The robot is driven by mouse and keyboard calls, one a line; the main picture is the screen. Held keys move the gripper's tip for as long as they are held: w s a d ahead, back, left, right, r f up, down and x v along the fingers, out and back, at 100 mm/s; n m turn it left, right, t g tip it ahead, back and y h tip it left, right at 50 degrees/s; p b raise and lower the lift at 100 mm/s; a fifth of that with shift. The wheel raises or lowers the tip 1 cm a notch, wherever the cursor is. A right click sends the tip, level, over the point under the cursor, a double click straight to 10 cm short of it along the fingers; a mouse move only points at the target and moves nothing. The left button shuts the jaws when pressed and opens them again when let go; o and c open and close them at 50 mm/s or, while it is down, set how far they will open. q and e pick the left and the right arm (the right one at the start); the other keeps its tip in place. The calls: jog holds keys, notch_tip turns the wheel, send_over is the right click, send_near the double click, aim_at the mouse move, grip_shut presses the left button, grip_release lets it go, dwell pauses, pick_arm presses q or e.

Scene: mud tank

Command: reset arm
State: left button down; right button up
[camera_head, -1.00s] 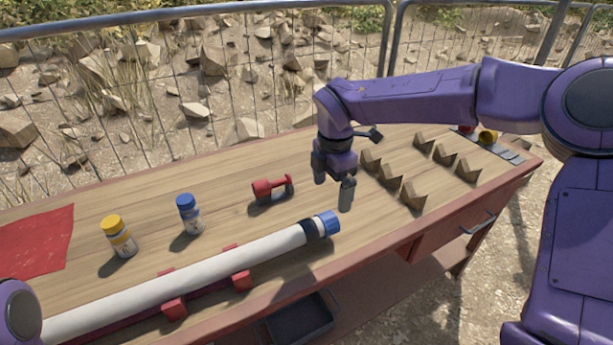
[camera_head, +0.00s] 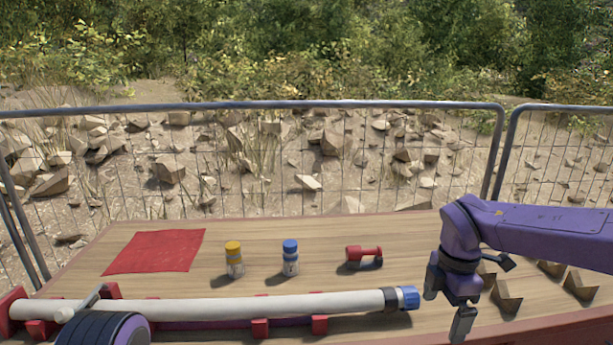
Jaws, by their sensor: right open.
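My right gripper (camera_head: 447,307) is open and empty at the right of the table, its fingers pointing down. It is just right of the blue-capped end of the white tube (camera_head: 230,307) and does not appear to hold anything. My left arm shows only as a rounded purple part at the bottom left, in front of the tube. A grey piece by it may be part of my left gripper, but its jaws cannot be made out.
The wooden table (camera_head: 310,250) bears a red cloth (camera_head: 157,251), a yellow-capped bottle (camera_head: 234,260), a blue-capped bottle (camera_head: 290,258) and a red tool (camera_head: 364,256). Wooden notched blocks (camera_head: 507,298) lie behind and right of my right gripper. A wire fence (camera_head: 300,107) stands behind.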

jog(key=s+d+f+n+t+h, duration=0.1)
jog(key=d+f+n+t+h, duration=0.35)
jog(key=n, duration=0.75)
jog(key=d+f+n+t+h, duration=0.1)
jog(key=d+f+n+h, duration=0.35)
jog(key=f+n, duration=0.6)
jog(key=s+a+f+n+t+y, duration=0.25)
jog(key=s+f+n, duration=0.65)
jog(key=n, duration=0.7)
jog(key=s+a+f+n+g+y, duration=0.1)
jog(key=s+f+n, duration=0.3)
jog(key=s, duration=0.6)
jog(key=s+a+f+n+g+y, duration=0.1)
jog(key=s+f+n+g+y, duration=0.1)
jog(key=s+f, duration=0.5)
jog(key=s+n+g, duration=0.1)
jog(key=s+n, duration=0.1)
jog(key=s, duration=0.1)
jog(key=shift+s+a+f+g, duration=0.3)
jog(key=shift+s+a+g, duration=0.05)
jog(key=shift+g, duration=0.05)
